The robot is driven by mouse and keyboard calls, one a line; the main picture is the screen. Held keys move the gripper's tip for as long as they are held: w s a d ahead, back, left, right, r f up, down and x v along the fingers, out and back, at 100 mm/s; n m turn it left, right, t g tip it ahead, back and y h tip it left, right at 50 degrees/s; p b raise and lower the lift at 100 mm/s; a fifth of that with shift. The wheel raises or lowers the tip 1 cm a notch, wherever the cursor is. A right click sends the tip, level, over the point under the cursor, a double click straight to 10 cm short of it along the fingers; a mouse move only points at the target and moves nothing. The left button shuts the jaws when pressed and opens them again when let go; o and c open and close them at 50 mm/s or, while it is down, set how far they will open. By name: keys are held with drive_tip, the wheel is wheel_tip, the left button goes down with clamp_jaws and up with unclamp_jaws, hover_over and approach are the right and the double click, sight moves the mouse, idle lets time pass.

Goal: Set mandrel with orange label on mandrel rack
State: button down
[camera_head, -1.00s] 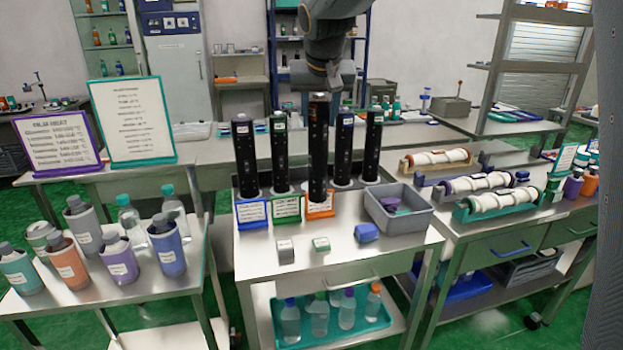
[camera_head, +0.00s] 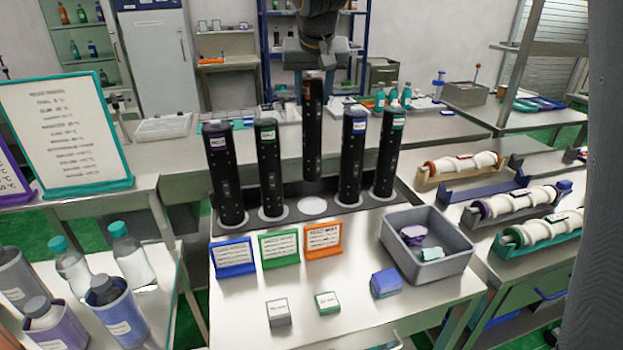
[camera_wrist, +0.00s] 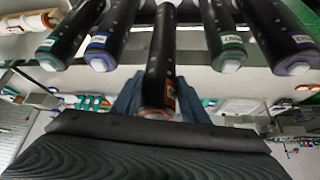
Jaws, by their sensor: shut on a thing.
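My gripper (camera_head: 315,62) is shut on the black mandrel with the orange label (camera_head: 312,130) near its top and holds it upright. In the head view its lower end shows above the white round empty seat (camera_head: 312,206) in the mandrel rack (camera_head: 290,204), apart from it. Two mandrels stand in the rack on the left: purple label (camera_head: 224,175) and green label (camera_head: 268,165). Two stand on the right: blue label (camera_head: 351,155) and another green label (camera_head: 388,150). In the wrist view the held mandrel (camera_wrist: 160,60) is between my fingers, its orange label close to them.
Blue (camera_head: 233,257), green (camera_head: 279,249) and orange (camera_head: 322,240) label cards stand in front of the rack. A grey bin (camera_head: 455,262) is at the right. Small boxes and a blue block (camera_head: 386,282) lie on the front of the steel table (camera_head: 350,290).

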sight(313, 128)
wheel_tip(313, 128, down, 9)
drive_tip(key=shift+f+p, duration=0.1)
drive_tip(key=shift+p, duration=0.9)
drive_tip(key=shift+f, duration=0.15)
drive_tip(key=c, duration=1)
unclamp_jaws()
drive_tip(key=shift+c, duration=0.2)
